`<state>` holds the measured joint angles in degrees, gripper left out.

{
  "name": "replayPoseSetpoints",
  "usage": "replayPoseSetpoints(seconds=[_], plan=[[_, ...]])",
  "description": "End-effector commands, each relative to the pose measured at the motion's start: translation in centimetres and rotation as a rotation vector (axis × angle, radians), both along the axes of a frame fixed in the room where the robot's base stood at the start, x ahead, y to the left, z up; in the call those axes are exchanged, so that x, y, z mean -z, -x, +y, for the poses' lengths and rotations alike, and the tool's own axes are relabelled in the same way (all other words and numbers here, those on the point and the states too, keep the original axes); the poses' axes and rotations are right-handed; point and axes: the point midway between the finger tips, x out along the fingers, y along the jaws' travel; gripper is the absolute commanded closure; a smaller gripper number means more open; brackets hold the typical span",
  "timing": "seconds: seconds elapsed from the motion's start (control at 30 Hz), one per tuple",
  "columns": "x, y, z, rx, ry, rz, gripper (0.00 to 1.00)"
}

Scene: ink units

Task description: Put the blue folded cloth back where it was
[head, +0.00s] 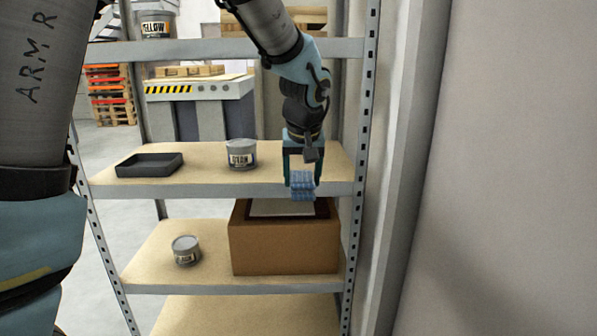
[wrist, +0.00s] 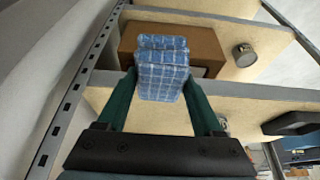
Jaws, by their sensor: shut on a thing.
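The blue folded cloth (head: 302,182) has a white check pattern. My gripper (head: 301,176) is shut on it and holds it in front of the front edge of the middle shelf (head: 215,186), at the right side. In the wrist view the cloth (wrist: 162,70) sits between my two green fingers (wrist: 158,95). A brown box (head: 284,246) stands on the shelf below, lower than the cloth, with a pale thing in its dark-rimmed top. In the wrist view the box (wrist: 205,45) is partly hidden behind the cloth.
A dark shallow tray (head: 149,165) and a grey labelled tub (head: 241,154) stand on the middle shelf. A grey tin (head: 186,250) stands on the lower shelf, left of the box. The perforated right post (head: 366,100) is close to my arm, with a wall beyond.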

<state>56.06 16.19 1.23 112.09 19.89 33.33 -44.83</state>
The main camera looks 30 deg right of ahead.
Motion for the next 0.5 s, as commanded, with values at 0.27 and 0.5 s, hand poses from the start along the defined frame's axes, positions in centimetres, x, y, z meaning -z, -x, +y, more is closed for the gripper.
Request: replayPoseSetpoints(seconds=[0.27,0.5], plan=[[-0.3,-6.3,-2.8,-0.005,0.000,0.001,0.84],[-0.1,-10.9,-4.9,-0.002,-0.001,0.001,0.84]])
